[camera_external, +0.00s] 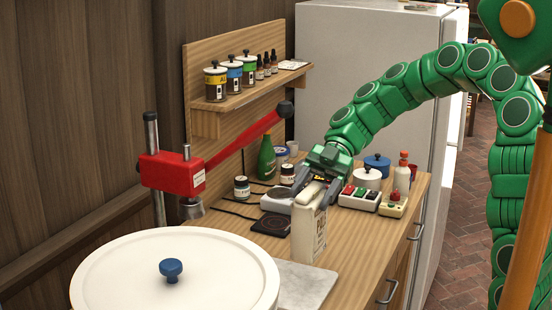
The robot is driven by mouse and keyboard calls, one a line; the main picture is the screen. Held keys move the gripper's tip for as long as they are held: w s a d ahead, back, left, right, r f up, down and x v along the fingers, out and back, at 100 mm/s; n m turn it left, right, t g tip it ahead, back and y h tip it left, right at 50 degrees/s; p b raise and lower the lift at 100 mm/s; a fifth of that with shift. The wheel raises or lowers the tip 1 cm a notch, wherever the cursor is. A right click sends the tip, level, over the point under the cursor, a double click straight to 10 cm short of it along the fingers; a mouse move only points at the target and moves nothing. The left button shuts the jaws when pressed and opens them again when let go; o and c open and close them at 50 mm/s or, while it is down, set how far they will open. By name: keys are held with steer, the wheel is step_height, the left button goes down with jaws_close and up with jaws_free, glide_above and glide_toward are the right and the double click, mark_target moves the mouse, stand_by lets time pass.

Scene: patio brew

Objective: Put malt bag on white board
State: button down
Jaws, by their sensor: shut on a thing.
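The malt bag (306,237) is a pale, upright packet with dark print on its side. My gripper (315,194) comes down from above and is shut on the top of the bag. The white board (305,286) is a pale marbled slab at the near end of the wooden counter, partly hidden by the large white lid. The bag's lower end appears at the board's far edge. I cannot tell whether it touches the board or counter, or hangs just above.
A large white lid with a blue knob (171,267) fills the near left. A red lever press (180,172) stands behind it. A dark flat pad (271,224), a switch box (359,198) and jars crowd the counter (352,250). The counter's right front is clear.

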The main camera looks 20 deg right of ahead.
steer(key=w+a+f, duration=0.5)
steer(key=w+f, duration=0.2)
steer(key=f, duration=0.3)
steer(key=shift+f, duration=0.3)
stand_by(0.4)
steer(key=shift+c, duration=0.9)
jaws_free()
steer(key=shift+f, duration=0.1)
steer(key=v, duration=1.2)
